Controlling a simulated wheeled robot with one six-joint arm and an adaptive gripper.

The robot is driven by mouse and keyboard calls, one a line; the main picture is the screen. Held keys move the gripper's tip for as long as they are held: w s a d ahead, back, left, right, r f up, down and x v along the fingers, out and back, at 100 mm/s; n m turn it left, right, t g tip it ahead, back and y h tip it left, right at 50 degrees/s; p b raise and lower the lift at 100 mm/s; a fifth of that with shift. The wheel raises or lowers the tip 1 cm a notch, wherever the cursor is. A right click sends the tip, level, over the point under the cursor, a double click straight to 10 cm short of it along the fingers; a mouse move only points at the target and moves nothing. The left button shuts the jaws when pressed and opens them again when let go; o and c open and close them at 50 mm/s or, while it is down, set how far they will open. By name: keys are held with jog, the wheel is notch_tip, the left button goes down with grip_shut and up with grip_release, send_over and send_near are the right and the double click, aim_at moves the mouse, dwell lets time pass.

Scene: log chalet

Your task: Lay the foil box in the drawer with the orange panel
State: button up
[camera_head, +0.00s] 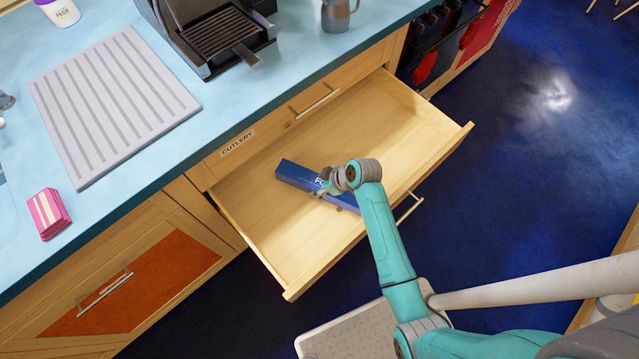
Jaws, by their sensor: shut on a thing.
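The front with the orange panel (165,279) is at the lower left, below the counter. It has a bar handle (104,296) and looks closed.
The blue counter (225,100) runs above the drawers, with a ridged grey drainboard (115,105), a pink-and-white stack (48,213), a coffee machine (215,38) and a metal jug (338,14). The dark blue floor (510,190) is clear at the right.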

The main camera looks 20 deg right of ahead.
jog(key=shift+f, duration=0.45)
dwell(0.3)
jog(key=o, duration=1.5)
jog(key=shift+o, duration=0.2)
jog(key=v, duration=1.2)
jog(key=shift+a, duration=0.1)
